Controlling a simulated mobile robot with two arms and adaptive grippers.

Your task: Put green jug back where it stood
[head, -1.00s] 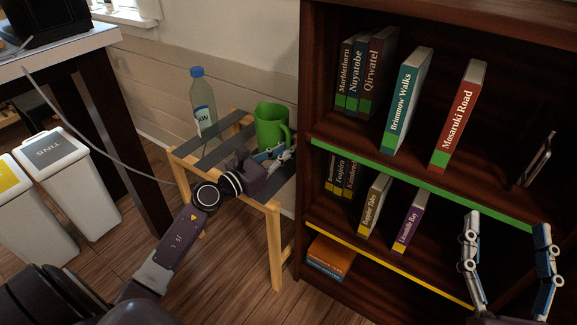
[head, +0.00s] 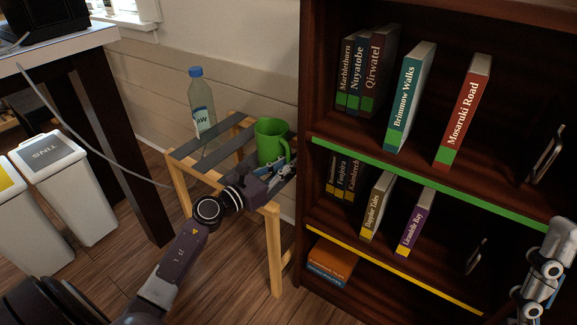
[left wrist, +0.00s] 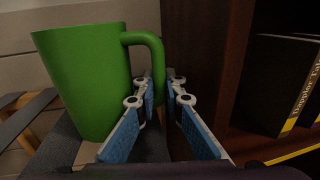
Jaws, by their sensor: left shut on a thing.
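The green jug (head: 269,140) is upright at the right part of the slatted wooden stool (head: 184,151), close to the bookcase side. Its base appears at the dark slats, but I cannot tell whether it fully rests on them. My left gripper (head: 278,172) is shut on the jug's handle; in the left wrist view the blue-padded fingers (left wrist: 158,112) close around the lower handle of the jug (left wrist: 85,78). My right gripper (head: 548,270) is at the right edge of the head view, partly cut off, in front of the bookcase and holding nothing visible.
A clear bottle with a blue cap (head: 201,105) stands on the stool, left of the jug. The dark bookcase (head: 312,215) with several books rises close on the right. A desk (head: 60,50) and white bins (head: 65,190) are at left.

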